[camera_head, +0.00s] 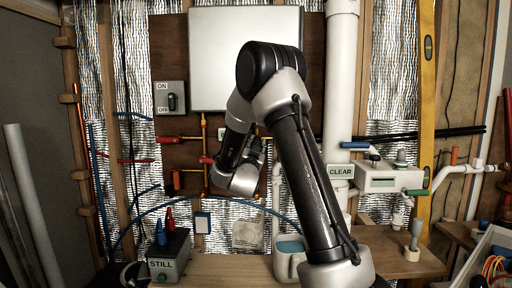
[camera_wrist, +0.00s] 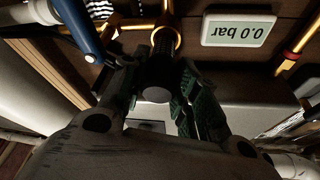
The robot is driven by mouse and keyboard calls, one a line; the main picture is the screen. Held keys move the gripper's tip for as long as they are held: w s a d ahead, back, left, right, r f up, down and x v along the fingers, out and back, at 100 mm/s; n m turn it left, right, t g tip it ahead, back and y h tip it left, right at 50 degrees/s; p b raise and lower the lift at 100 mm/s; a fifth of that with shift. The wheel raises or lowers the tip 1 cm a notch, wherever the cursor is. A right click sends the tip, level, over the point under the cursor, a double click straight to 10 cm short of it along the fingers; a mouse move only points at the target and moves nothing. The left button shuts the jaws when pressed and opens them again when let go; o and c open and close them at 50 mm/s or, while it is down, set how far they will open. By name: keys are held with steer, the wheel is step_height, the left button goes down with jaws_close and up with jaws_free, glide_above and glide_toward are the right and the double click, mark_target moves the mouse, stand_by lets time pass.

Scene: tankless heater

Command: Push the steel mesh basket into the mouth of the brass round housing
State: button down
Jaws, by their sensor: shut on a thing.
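The steel mesh basket (camera_wrist: 163,44) is a dark, ribbed cylinder with a round grey near end, seen in the wrist view. My gripper (camera_wrist: 157,78) is shut on it, with the dark green finger pads on either side. The brass round housing (camera_wrist: 178,40) shows as a golden ring around the basket's far part. I cannot tell how deep the basket sits in its mouth. In the head view my arm hides the basket, the housing mouth and my fingertips.
A display reading 0.0 bar (camera_wrist: 239,31) is beside the housing. A blue-handled part (camera_wrist: 82,28) is close to the left finger. In the head view, copper pipes (camera_head: 205,150) run on the wall below a white heater box (camera_head: 219,55).

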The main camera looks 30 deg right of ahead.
steer(key=shift+w+d, duration=0.45)
steer(key=shift+w, duration=0.25)
steer(key=shift+w+d, duration=0.45)
steer(key=shift+w, duration=0.25)
steer(key=shift+w+d, duration=0.45)
steer(key=shift+w, duration=0.25)
steer(key=c, duration=1)
jaws_free()
steer(key=v, duration=1.2)
steer(key=shift+r, duration=0.1)
